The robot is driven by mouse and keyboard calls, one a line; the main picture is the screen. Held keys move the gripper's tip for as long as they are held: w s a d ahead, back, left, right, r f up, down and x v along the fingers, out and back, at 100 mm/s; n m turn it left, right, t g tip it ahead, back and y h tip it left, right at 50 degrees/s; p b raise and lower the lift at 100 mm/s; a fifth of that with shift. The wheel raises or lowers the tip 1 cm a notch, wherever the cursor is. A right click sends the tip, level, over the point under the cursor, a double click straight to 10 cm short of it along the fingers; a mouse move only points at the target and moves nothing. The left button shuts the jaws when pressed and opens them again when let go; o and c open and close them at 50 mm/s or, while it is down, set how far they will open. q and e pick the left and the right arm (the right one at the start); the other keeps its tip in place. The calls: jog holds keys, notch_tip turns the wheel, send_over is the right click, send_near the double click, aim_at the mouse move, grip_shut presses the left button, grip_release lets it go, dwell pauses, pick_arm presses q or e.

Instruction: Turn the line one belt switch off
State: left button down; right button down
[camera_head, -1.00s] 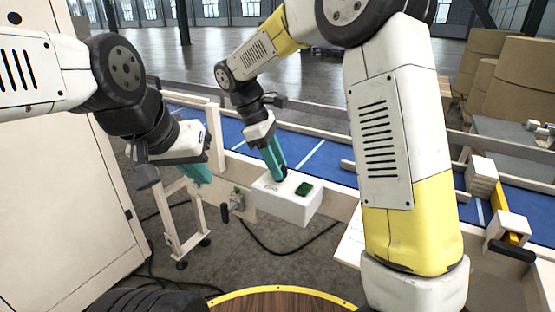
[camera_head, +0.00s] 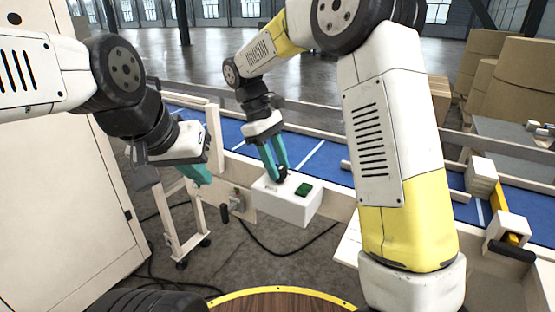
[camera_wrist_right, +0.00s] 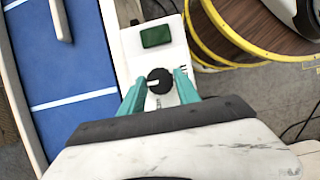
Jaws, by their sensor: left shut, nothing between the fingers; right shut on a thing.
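The belt switch is a black round knob with a white mark (camera_wrist_right: 159,82) on a white control box (camera_head: 287,208). A dark green rectangle (camera_head: 304,189) sits on the same box beside the knob, and it also shows in the right wrist view (camera_wrist_right: 156,37). My right gripper (camera_head: 280,178) has its teal fingers down on either side of the knob and is shut on it. In the right wrist view the knob lies between the fingertips (camera_wrist_right: 160,85). My left gripper (camera_head: 203,180) is shut and empty, left of the box, by the conveyor frame.
The blue conveyor belt (camera_head: 330,163) runs behind the box between pale rails. A tall cream cabinet (camera_head: 70,215) stands at the left. Cables lie on the floor below the box.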

jog(key=c, duration=0.9)
grip_release()
jog(key=v, duration=0.7)
jog(key=shift+w+a+r, duration=0.1)
jog(key=shift+r, duration=0.3)
jog(key=s+d+m+t+y, duration=0.2)
jog(key=s+d+m+t, duration=0.1)
jog(key=s+d, duration=0.2)
jog(key=s+d+r+m+t+y, duration=0.1)
jog(key=s+d+m+t+y, duration=0.1)
jog(key=s+d+m, duration=0.2)
jog(key=s+d+m+t+y, duration=0.2)
jog(key=s+d+m+t, duration=0.1)
jog(key=s+d, duration=0.5)
jog(key=shift+s+r+m+t, duration=0.15)
jog(key=shift+s+m, duration=0.15)
jog(key=shift+s, duration=0.25)
jog(key=shift+s+r+m+t, duration=0.15)
jog(key=shift+s+m, duration=0.15)
jog(key=shift+s, duration=0.25)
